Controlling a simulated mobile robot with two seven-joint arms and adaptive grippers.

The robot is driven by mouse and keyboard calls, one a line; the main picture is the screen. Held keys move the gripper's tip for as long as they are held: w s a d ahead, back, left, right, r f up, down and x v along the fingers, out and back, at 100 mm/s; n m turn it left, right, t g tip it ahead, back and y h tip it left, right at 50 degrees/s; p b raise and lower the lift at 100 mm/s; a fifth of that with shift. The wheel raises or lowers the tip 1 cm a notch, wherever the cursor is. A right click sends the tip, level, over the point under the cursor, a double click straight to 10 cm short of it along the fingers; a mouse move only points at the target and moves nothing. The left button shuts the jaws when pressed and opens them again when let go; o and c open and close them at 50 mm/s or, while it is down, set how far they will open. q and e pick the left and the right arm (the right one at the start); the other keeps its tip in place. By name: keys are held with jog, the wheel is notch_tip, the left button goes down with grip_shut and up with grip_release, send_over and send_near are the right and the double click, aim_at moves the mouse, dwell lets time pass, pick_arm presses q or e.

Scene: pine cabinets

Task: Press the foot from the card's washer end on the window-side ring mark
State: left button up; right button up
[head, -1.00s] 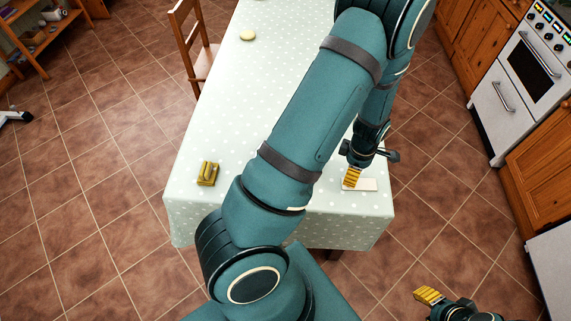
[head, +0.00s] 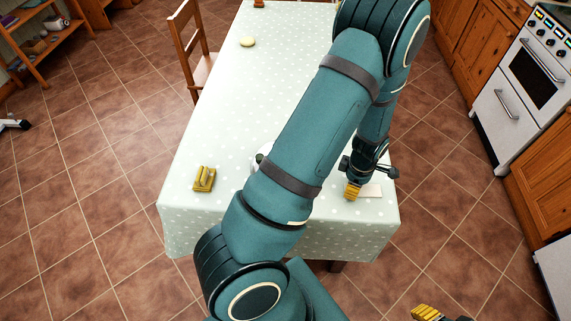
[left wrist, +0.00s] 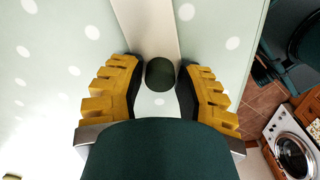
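A dark green round foot (left wrist: 160,72) shows between my left gripper's fingertips in the left wrist view, with a narrow gap on each side. It overlaps the near end of the white card (left wrist: 148,25); contact with the card cannot be told. In the head view my left gripper (head: 353,190) points down at the left end of the card (head: 372,190), near the table's right corner; the foot is hidden there. My right gripper (head: 427,313) is cut off at the bottom edge, over the floor. No ring mark is clearly visible.
The dotted cloth-covered table (head: 215,130) is mostly clear. A yellow object (head: 204,179) lies at its left, and a pale oval object (head: 247,42) farther back. Something small and pale (head: 262,155) is partly behind my left arm. A chair (head: 195,55) stands left.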

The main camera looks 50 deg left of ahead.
pick_arm(q)
grip_shut()
jog(key=shift+r+p, duration=3.25)
jog(key=shift+r, duration=0.45)
